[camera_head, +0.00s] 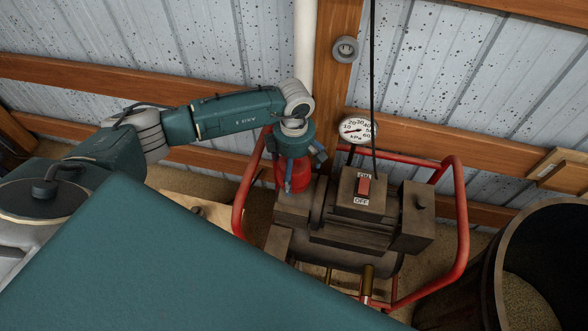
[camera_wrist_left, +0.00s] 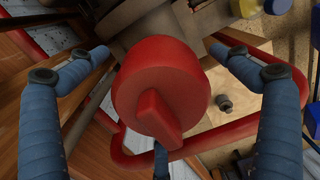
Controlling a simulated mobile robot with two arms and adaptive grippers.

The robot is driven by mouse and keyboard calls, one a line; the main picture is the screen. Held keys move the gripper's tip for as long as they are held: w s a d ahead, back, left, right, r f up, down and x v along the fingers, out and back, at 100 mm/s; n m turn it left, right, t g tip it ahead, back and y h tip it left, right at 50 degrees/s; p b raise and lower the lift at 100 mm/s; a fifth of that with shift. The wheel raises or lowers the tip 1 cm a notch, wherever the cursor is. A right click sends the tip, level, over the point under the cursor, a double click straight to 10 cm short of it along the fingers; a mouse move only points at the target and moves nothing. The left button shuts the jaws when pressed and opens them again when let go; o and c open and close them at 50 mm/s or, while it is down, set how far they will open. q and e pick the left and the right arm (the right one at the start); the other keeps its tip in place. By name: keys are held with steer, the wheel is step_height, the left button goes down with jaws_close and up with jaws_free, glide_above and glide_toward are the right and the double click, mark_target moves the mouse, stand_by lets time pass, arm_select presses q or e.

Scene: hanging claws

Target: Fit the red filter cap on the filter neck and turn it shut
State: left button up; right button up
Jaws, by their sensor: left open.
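The red filter cap (camera_wrist_left: 160,75) fills the middle of the left wrist view, with a raised red grip bar (camera_wrist_left: 156,118) across its face. In the head view the red cap (camera_head: 291,174) shows below my left gripper, at the left side of the dark pump (camera_head: 345,215). My left gripper (camera_head: 292,185) points down over it. In the wrist view its blue fingers are spread on both sides of the cap, with gaps between, so it is open. The filter neck is hidden; I cannot tell how the cap sits on it. My right gripper is not in view.
A red tube frame (camera_head: 461,215) surrounds the pump. A pressure gauge (camera_head: 357,130) and an ON/OFF switch (camera_head: 363,187) are close by. A ribbed metal wall with wooden beams (camera_head: 440,140) is behind.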

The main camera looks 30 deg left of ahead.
mark_target(294, 168)
arm_select(q)
steer(key=shift+r+p, duration=1.9)
steer(key=shift+r, duration=1.1)
